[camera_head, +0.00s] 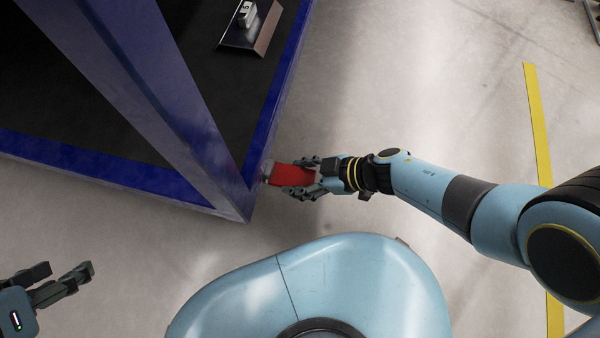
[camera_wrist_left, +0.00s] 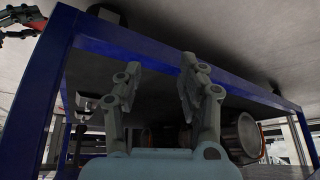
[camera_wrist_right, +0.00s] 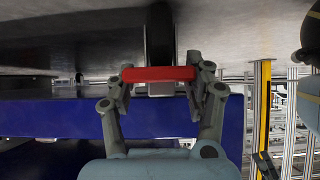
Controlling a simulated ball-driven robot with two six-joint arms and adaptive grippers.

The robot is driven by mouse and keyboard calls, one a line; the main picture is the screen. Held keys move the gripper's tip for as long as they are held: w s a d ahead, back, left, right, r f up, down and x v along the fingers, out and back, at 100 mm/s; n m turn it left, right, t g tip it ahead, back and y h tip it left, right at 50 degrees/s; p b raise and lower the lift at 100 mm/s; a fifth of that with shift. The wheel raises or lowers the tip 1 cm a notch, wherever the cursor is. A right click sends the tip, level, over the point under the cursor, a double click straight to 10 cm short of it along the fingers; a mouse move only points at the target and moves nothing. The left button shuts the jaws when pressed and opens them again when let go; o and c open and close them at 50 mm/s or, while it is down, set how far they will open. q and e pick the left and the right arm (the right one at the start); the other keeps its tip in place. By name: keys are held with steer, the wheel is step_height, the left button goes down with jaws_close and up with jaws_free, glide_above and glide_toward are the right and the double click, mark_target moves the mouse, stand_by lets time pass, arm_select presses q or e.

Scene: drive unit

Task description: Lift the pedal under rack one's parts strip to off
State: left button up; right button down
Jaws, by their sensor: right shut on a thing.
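A red pedal (camera_head: 292,174) sticks out at the near right corner of the blue rack (camera_head: 160,182), low by the floor. My right gripper (camera_head: 306,176) has its fingers on both sides of the pedal. The right wrist view shows the red pedal (camera_wrist_right: 158,74) between the two fingertips (camera_wrist_right: 160,78), shut on it, with a grey mount and a dark wheel behind. My left gripper (camera_head: 72,272) is at the lower left of the head view, empty, with its fingers apart; its open fingers also show in the left wrist view (camera_wrist_left: 163,85).
A metal holder with a label marked 5 (camera_head: 245,25) sits on the rack's dark top. Concrete floor is open to the right, crossed by a yellow line (camera_head: 537,125). In the left wrist view, a metal cylinder (camera_wrist_left: 248,135) lies inside the blue frame.

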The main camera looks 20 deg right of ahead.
steer(key=shift+w+a+r+p, duration=0.2)
steer(key=shift+w+r+p, duration=0.05)
steer(key=shift+r+p, duration=0.5)
steer(key=shift+r, duration=0.1)
arm_select(q)
steer(key=shift+s+a+r+g+p, duration=0.1)
steer(key=shift+s+r+g+p, duration=0.2)
steer(key=shift+s+r+g, duration=0.95)
arm_select(e)
steer(key=shift+w+a+r, duration=0.1)
steer(key=shift+a+r, duration=0.05)
steer(key=shift+a, duration=0.05)
arm_select(q)
steer(key=shift+w, duration=0.1)
arm_select(e)
steer(key=shift+w+a+r, duration=0.1)
steer(key=shift+w, duration=0.05)
arm_select(q)
steer(key=shift+r, duration=0.1)
arm_select(e)
steer(key=c, duration=0.8)
jaws_free()
steer(key=o, duration=0.3)
steer(key=shift+s+f, duration=0.2)
